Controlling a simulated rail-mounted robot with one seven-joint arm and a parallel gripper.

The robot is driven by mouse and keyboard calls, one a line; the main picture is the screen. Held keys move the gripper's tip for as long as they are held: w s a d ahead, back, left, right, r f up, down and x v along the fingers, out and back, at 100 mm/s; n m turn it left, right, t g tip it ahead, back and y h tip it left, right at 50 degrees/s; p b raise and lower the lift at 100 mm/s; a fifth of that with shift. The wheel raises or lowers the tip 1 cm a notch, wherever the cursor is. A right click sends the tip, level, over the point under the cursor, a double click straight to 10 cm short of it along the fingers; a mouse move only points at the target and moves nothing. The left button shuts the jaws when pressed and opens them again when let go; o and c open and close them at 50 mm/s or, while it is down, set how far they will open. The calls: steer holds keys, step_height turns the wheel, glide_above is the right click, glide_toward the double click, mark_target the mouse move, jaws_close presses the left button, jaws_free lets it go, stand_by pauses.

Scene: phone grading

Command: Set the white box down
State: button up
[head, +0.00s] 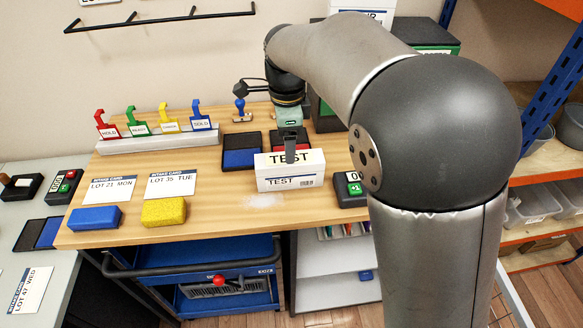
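The white box (275,184) is marked TEST on its top and front faces. It is upright at the front middle of the wooden table (215,205). My gripper (291,160) points down at the box, and one dark finger overlaps the middle of its top. The other finger is hidden, so whether the gripper is shut on the box cannot be told. I cannot tell whether the box rests on the wood or is slightly above it.
A blue tray (241,158) and a partly hidden red one lie behind the box. A button device (352,190) stands close to its right. Yellow (164,212) and blue (95,218) blocks lie left, with bare wood between. My arm hides the table's right side.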

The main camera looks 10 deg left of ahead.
mark_target(290, 173)
step_height(290, 173, down, 5)
steer(key=shift+f, duration=0.15)
steer(key=shift+s+d+f+p, duration=0.15)
steer(key=shift+f+p, duration=0.15)
steer(key=shift+f, duration=1.1)
steer(key=shift+s+d+f+p, duration=0.15)
steer(key=shift+f+p, duration=0.15)
steer(key=shift+f, duration=1.05)
steer(key=shift+c, duration=0.3)
steer(key=c, duration=1.3)
steer(key=shift+r, duration=0.1)
